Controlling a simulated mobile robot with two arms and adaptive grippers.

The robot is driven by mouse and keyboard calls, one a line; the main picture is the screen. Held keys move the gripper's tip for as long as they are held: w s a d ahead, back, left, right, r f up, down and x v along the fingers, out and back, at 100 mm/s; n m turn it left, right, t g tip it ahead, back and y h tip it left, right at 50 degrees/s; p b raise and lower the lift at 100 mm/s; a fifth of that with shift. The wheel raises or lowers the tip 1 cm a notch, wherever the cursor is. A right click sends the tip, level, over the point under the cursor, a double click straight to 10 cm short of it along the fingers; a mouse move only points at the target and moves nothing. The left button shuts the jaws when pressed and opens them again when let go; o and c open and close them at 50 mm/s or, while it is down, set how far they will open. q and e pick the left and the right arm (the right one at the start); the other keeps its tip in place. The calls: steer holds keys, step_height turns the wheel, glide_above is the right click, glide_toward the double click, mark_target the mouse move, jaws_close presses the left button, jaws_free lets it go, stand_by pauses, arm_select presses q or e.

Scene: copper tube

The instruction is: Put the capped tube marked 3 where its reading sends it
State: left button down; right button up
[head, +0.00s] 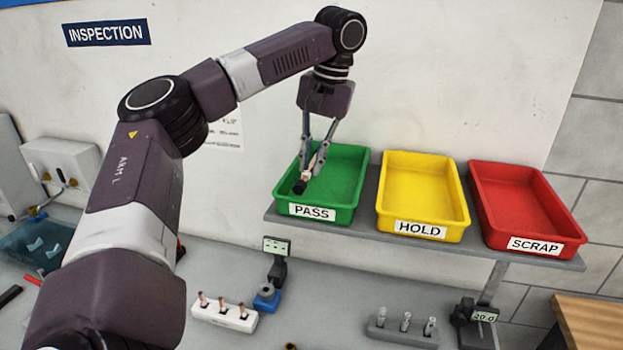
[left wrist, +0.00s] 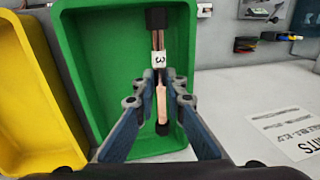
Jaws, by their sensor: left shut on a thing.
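The copper tube marked 3 (left wrist: 161,103) has black caps at both ends and a white label in the left wrist view. My left gripper (left wrist: 160,78) is shut on it around the middle, close to the label. In the head view the left gripper (head: 317,150) points down over the green PASS tray (head: 352,172), and the tube (head: 311,170) shows tilted between its fingers. The tube is within the tray's outline; I cannot tell whether it touches the floor. The yellow HOLD tray (head: 420,185) and red SCRAP tray (head: 520,195) look empty. My right gripper is not in view.
The trays stand on a grey shelf (head: 290,222) against the wall. Below are a white rack (head: 225,317) with several copper pieces, a gauge with a small display (head: 276,246), a grey rack (head: 402,333) and a display reading about 20.0 (head: 484,315).

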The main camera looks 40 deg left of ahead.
mark_target(309, 193)
arm_select(q)
steer(key=shift+f, duration=0.55)
step_height(309, 193, down, 2)
steer(key=shift+f, duration=0.75)
steer(key=c, duration=2)
jaws_free()
steer(key=r, duration=0.4)
steer(key=d+r, duration=0.1)
steer(key=r, duration=0.3)
steer(key=w+d+r, duration=0.1)
steer(key=r, duration=0.3)
steer(key=shift+f, duration=0.1)
